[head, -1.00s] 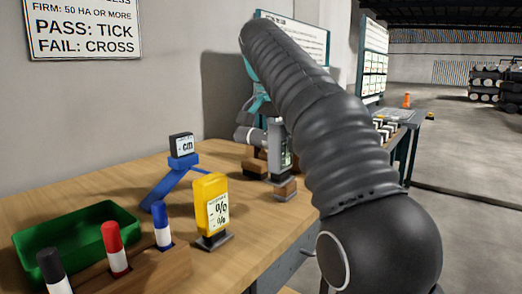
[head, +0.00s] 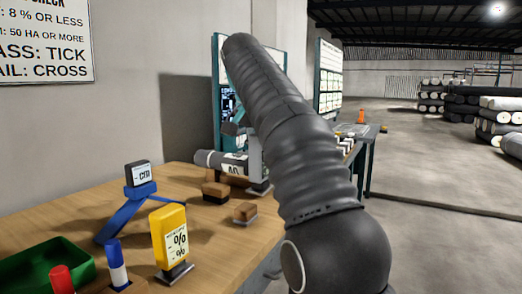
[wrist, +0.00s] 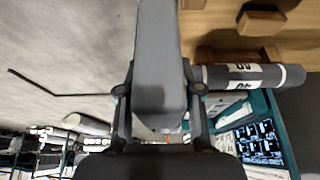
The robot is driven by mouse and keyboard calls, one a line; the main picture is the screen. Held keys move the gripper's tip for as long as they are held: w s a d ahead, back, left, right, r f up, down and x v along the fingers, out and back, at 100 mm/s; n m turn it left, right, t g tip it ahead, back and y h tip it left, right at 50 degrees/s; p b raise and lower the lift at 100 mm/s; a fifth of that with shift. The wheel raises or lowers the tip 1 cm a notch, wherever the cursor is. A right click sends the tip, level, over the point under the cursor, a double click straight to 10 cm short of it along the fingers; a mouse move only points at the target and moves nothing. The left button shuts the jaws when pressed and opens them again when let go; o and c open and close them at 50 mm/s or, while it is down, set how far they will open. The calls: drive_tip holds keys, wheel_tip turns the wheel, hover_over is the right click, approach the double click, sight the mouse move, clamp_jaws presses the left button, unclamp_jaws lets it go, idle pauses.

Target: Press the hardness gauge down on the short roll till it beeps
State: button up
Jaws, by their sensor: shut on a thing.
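The short roll (head: 222,162), grey with white printed labels, lies at the far end of the wooden bench in the head view. It also shows in the wrist view (wrist: 285,76), right of my gripper (wrist: 158,95). My gripper is shut on the hardness gauge (wrist: 160,45), a long grey body between its two fingers. In the head view the gauge (head: 254,158) appears upright, just right of the roll and partly behind my arm. Its tip and reading are hidden, and I cannot tell whether it touches the roll.
Wooden blocks (head: 216,191) and a smaller block (head: 245,211) sit near the roll. A yellow moisture meter (head: 168,237), a blue stand with a cm display (head: 138,174), markers (head: 116,262) and a green tray (head: 30,270) stand nearer. A teal-framed board (head: 217,60) rises behind.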

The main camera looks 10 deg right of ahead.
drive_tip(key=shift+w+r, duration=0.1)
drive_tip(key=shift+r, duration=1.35)
drive_tip(key=shift+a, duration=0.1)
